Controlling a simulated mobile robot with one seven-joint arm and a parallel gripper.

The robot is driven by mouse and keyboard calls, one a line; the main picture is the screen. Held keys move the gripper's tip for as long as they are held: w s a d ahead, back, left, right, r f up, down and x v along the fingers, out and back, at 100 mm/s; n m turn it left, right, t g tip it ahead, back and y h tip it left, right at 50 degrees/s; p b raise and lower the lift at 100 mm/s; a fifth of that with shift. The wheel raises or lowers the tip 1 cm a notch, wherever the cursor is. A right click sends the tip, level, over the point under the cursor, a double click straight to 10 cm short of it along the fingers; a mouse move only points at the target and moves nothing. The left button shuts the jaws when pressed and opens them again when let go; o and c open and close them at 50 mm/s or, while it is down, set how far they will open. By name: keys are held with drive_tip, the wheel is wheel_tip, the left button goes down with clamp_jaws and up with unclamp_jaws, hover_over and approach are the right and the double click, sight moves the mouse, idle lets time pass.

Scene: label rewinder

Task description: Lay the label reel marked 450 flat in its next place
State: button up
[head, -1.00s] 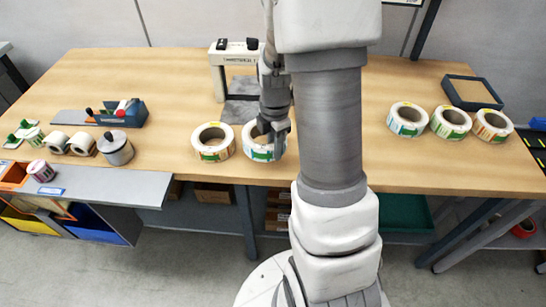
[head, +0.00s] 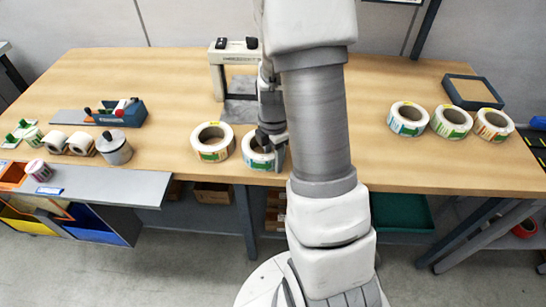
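Two white label reels lie side by side near the front edge of the table, left of my arm. The left one (head: 209,153) has a green and orange label. The right one (head: 256,161) has a blue-green label and is under my gripper (head: 271,141). My fingers are at its core and right wall and seem shut on it; the arm partly hides the contact. The reel looks flat and at or very near the tabletop. Three more reels (head: 408,119) (head: 451,122) (head: 493,125) lie flat in a row at the right. No number is readable on any reel.
A white-framed machine (head: 218,75) stands behind the two reels. A blue dispenser (head: 122,113), a metal pot (head: 114,148) and small rolls (head: 81,142) are at the left. A dark tray (head: 472,91) is behind the right row. Bare table (head: 170,70) lies between.

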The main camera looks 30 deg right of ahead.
wheel_tip(320, 180, up, 12)
drive_tip(key=p, duration=0.2)
drive_tip(key=s+a+r+m+t, duration=0.5)
drive_tip(key=s+a+r+m, duration=0.7)
drive_tip(key=r+m, duration=0.4)
drive_tip(key=shift+s+a+m+t, duration=0.35)
drive_tip(key=shift+s+m, duration=0.55)
drive_tip(key=shift+m, duration=0.3)
